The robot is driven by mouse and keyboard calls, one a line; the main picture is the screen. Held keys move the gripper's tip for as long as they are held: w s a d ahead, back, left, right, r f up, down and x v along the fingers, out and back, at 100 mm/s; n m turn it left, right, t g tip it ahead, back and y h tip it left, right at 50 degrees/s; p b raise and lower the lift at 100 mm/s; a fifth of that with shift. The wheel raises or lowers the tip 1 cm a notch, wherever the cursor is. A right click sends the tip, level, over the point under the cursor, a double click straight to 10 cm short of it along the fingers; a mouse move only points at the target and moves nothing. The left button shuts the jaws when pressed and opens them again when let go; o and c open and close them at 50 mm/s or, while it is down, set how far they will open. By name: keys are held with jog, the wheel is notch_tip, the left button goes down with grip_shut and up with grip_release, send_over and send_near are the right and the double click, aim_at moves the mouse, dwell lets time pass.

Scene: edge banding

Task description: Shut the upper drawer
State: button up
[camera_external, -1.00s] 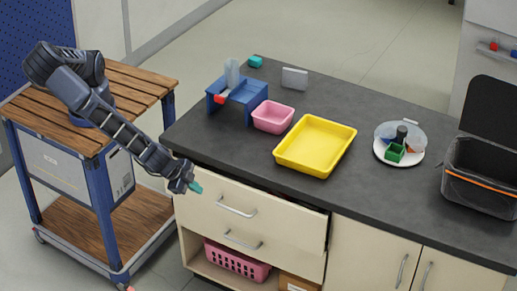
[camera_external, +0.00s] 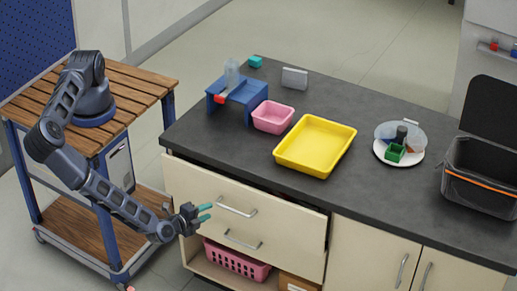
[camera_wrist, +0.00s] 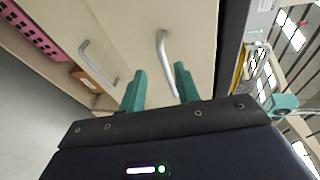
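The upper drawer (camera_external: 280,222) is a cream front under the dark countertop, standing out a little with a dark gap along its top edge. Its metal bar handle (camera_external: 237,209) also shows in the wrist view (camera_wrist: 163,48), just beyond my fingertips. My gripper (camera_external: 209,211) is in front of the drawer, left of that handle. Its two teal fingers are apart and empty in the wrist view (camera_wrist: 159,67). I cannot tell whether the fingertips touch the drawer front. The inside of the drawer is mostly hidden.
Below are a lower handle (camera_external: 242,241) and a pink basket (camera_external: 236,262) on an open shelf. On the counter stand a yellow tray (camera_external: 340,162), a pink bin (camera_external: 272,128) and a blue stand (camera_external: 249,93).

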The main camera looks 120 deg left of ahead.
aim_at(234, 210)
notch_tip(234, 210, down, 3)
jog(key=w+d+m+t+y, duration=0.3)
jog(key=t, duration=0.1)
jog(key=x, duration=1.1)
jog(key=shift+r, duration=0.1)
grip_shut()
